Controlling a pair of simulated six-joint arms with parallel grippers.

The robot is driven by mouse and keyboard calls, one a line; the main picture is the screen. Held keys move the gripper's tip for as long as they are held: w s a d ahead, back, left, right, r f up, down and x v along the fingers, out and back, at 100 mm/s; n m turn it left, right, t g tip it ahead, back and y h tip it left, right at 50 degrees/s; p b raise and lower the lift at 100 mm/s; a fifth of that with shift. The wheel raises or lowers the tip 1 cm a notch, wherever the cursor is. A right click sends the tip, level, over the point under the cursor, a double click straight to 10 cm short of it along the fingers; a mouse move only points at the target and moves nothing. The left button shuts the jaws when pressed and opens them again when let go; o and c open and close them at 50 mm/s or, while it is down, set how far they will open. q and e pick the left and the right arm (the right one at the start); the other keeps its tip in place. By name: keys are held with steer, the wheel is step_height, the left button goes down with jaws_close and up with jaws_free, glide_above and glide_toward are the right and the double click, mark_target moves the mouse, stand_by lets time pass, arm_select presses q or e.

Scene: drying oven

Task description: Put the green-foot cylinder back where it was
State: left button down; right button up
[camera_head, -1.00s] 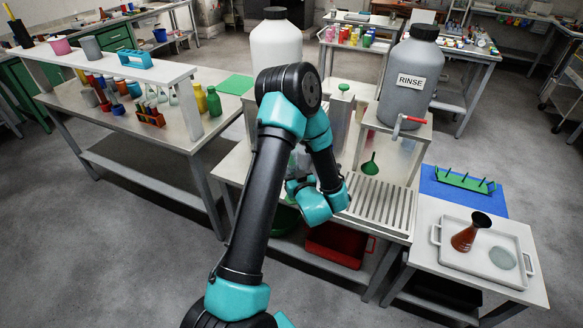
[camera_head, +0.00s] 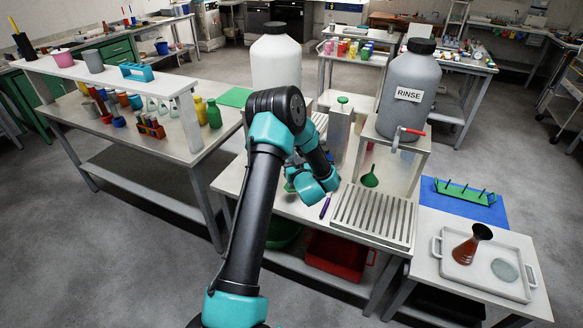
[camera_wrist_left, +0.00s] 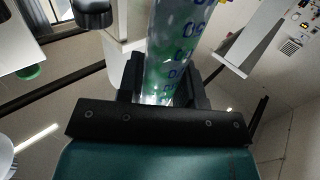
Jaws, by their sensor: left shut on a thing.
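The graduated cylinder (camera_wrist_left: 178,48) fills the upper middle of the left wrist view. It is clear, with blue markings and a green tint inside. My left gripper (camera_wrist_left: 163,92) is shut on it, with one dark finger on each side. Its foot cannot be made out in this view. In the head view my left arm reaches over the middle bench (camera_head: 237,182), and its wrist hides most of the gripper and the cylinder. My right gripper is in neither view.
Behind stand a white container (camera_head: 276,60) and a grey RINSE container (camera_head: 407,85) with a red-handled tap. A tray (camera_head: 500,282) is at right.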

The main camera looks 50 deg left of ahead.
arm_select(q)
steer(key=shift+w+a+f, duration=0.15)
steer(key=shift+f, duration=0.75)
steer(key=shift+w+a+f, duration=0.15)
steer(key=shift+f, duration=0.85)
steer(key=c, duration=0.8)
jaws_free()
steer(key=v, duration=1.2)
